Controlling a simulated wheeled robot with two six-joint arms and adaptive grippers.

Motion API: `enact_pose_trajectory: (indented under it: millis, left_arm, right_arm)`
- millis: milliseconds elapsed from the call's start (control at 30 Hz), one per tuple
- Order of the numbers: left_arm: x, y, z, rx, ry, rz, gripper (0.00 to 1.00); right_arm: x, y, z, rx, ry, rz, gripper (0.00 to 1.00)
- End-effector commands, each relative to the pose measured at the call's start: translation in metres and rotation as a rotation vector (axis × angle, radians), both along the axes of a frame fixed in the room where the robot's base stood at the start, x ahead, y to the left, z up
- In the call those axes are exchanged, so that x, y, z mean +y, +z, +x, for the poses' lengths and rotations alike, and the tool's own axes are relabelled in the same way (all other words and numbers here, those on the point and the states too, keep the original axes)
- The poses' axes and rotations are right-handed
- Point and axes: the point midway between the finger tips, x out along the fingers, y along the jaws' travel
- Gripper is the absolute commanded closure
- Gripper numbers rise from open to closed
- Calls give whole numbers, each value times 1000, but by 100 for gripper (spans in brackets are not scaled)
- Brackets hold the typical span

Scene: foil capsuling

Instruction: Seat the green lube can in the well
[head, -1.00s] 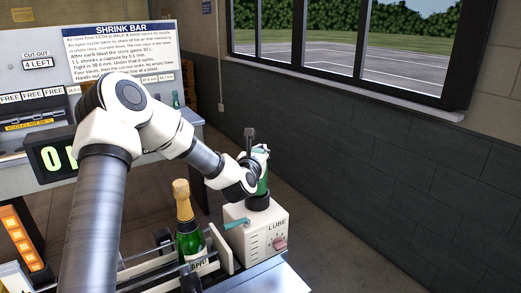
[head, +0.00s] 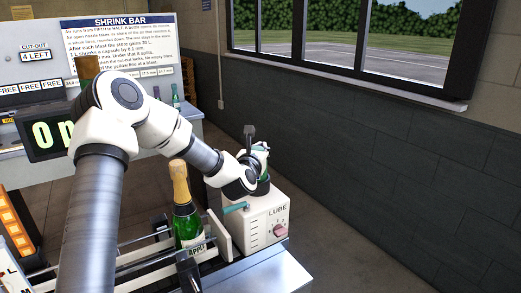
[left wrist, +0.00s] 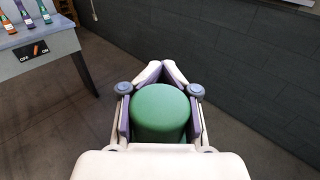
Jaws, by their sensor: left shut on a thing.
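My left gripper (head: 261,160) is shut on the green lube can (head: 264,173), upright above the cream LUBE box (head: 264,222). The can's green round end (left wrist: 160,112) shows between the two fingers in the left wrist view. My wrist hides part of the can. My right gripper is not in view.
A gold-necked green bottle (head: 186,215) stands in a rail fixture left of the box. The SHRINK BAR sign (head: 118,50) stands behind. A dark wall (head: 400,150) runs along the right.

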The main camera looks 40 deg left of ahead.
Motion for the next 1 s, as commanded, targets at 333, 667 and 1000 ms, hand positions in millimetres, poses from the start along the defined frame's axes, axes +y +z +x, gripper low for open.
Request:
enact_pose_trajectory:
  millis: [333, 667, 1000]
  left_arm:
    - [0, -1, 0, -2, 0, 1, 100]
    - [0, -2, 0, 0, 0, 1, 41]
    - [-4, -2, -8, 0, 0, -1, 41]
  right_arm:
    - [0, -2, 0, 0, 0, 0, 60]
    - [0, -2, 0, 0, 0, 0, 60]
    - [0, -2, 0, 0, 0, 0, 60]
